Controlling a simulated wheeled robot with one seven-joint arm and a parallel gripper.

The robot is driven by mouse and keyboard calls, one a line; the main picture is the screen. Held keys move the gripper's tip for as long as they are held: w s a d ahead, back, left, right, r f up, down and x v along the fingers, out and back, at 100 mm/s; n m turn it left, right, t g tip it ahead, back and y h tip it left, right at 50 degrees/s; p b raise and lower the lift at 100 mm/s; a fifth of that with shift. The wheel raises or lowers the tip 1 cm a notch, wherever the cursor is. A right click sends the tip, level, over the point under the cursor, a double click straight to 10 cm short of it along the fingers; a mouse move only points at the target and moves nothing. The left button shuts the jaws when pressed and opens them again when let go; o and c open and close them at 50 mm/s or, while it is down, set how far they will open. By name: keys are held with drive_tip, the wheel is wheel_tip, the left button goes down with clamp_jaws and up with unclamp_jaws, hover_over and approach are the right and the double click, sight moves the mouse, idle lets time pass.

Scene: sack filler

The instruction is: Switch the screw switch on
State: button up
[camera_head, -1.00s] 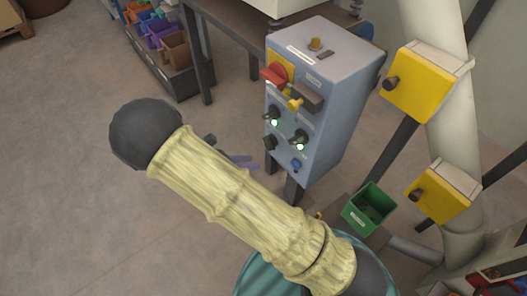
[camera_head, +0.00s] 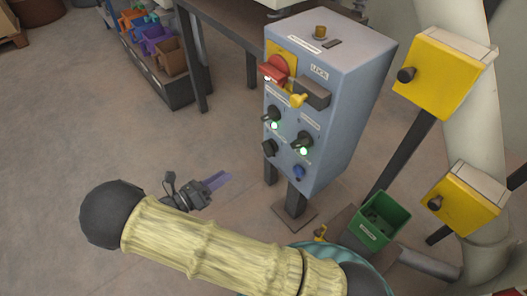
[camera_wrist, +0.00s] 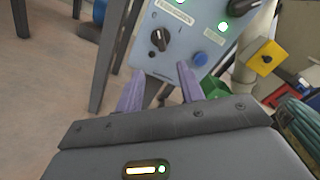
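The grey control box (camera_head: 330,95) stands upright on legs, with several controls on its front. Two black rotary knobs, at upper left (camera_head: 272,114) and at right (camera_head: 303,139), each have a lit green lamp below. A lower-left black knob (camera_head: 269,148) has no lit lamp visible; it also shows in the wrist view (camera_wrist: 160,39). I cannot read which label is the screw switch's. My gripper (camera_head: 224,180) is left of and lower than the panel. In the wrist view its purple fingers (camera_wrist: 160,76) are apart and empty, below the lower-left knob, not visibly touching it.
Yellow boxes (camera_head: 436,70) on a pipe and a green bin (camera_head: 376,222) stand to the right. A bin shelf (camera_head: 150,60) is behind left. Floor left is clear.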

sight(264, 151)
drive_tip(key=b+x, duration=0.5)
drive_tip(key=x, duration=0.9)
drive_tip(key=shift+w+d+f, duration=0.15)
drive_tip(key=shift+d, duration=0.1)
drive_tip(key=shift+w+d+b, duration=0.3)
drive_tip(key=shift+w+d, duration=0.1)
drive_tip(key=shift+d, duration=0.2)
clamp_jaws()
